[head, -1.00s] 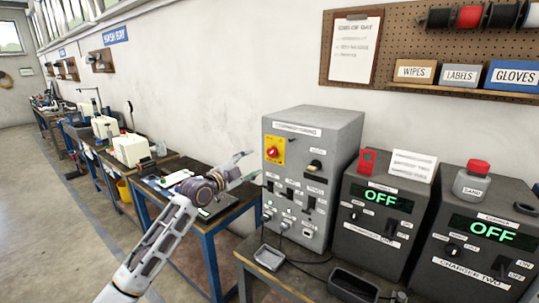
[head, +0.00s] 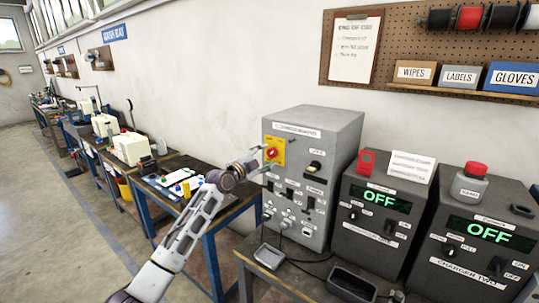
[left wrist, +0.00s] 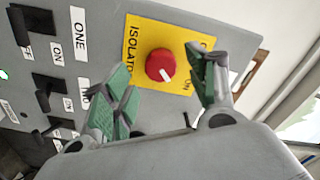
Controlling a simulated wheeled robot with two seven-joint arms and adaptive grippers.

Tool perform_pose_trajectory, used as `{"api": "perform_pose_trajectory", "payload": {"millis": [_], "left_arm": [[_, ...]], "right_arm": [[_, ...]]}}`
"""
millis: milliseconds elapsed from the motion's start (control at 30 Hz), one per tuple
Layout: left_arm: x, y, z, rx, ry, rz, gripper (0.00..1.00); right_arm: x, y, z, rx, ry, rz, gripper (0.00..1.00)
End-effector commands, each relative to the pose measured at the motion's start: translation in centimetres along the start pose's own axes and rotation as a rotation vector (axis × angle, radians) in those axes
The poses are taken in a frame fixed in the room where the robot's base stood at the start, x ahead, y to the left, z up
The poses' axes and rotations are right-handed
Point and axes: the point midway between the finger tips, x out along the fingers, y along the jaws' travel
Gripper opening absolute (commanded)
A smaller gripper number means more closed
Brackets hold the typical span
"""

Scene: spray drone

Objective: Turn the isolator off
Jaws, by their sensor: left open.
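The isolator is a red rotary knob (head: 271,153) on a yellow plate (head: 280,145), on the front of the grey breaker cabinet (head: 338,140). In the left wrist view the knob (left wrist: 160,65) carries a white pointer mark that points down and right, towards the word ON. My left gripper (head: 262,162) is open in front of the plate. In the left wrist view its green-padded fingers (left wrist: 160,87) stand on either side of the knob, and I see no clear contact. My right gripper is not in view.
Rows of black switches sit below the isolator on the cabinet. Charger one (head: 375,225) and charger two (head: 472,250), both showing OFF, stand to the right. A small tray (head: 268,257) and a black tray (head: 352,285) lie in front. A workbench (head: 190,205) runs along the wall at left.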

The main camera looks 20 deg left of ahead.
Motion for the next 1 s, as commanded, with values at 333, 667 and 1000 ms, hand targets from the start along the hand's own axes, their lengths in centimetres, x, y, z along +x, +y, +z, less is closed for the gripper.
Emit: {"api": "perform_pose_trajectory", "payload": {"millis": [333,667,1000], "left_arm": [[2.6,-0.1,-0.1,-0.002,0.001,0.000,0.58],[3.6,0.0,-0.1,0.000,0.000,0.000,0.58],[3.6,0.0,-0.1,0.001,0.000,0.000,0.50]], "right_arm": [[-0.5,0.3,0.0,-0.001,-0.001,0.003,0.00],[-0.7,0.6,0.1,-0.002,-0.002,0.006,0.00],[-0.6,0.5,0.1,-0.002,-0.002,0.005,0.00]]}}
